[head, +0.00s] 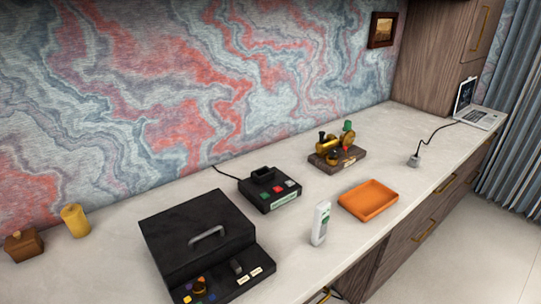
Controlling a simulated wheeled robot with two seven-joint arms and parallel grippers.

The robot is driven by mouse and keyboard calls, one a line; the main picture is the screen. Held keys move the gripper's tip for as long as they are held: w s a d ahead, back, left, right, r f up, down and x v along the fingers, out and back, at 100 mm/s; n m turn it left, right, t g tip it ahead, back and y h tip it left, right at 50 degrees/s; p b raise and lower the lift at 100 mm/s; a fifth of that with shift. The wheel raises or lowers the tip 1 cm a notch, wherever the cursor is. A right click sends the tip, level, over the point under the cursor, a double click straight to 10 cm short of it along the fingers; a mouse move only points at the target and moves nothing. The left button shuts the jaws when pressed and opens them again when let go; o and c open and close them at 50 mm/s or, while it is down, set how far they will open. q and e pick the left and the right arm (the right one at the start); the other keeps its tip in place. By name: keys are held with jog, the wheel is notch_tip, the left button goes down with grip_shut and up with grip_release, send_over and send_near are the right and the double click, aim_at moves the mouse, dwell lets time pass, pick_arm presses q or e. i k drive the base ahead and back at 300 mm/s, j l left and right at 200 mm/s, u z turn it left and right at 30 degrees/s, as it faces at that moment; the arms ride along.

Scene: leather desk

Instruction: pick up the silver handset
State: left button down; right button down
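A light silver-white handset (320,223) stands upright near the front edge of the desk (250,205), between a black device and an orange tray. A black base unit (270,188) with a raised cradle, coloured buttons and a small green display sits behind and left of it. Neither of my grippers shows in the head view, so nothing is seen touching the handset.
A large black box with a handle (190,233) stands left of the handset. An orange tray (368,201) lies to its right. A brass model engine (337,146) stands farther back. A grey plug (414,161) and a laptop (478,118) are at the right.

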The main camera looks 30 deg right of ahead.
aim_at(322, 209)
jog(key=z, duration=1.3)
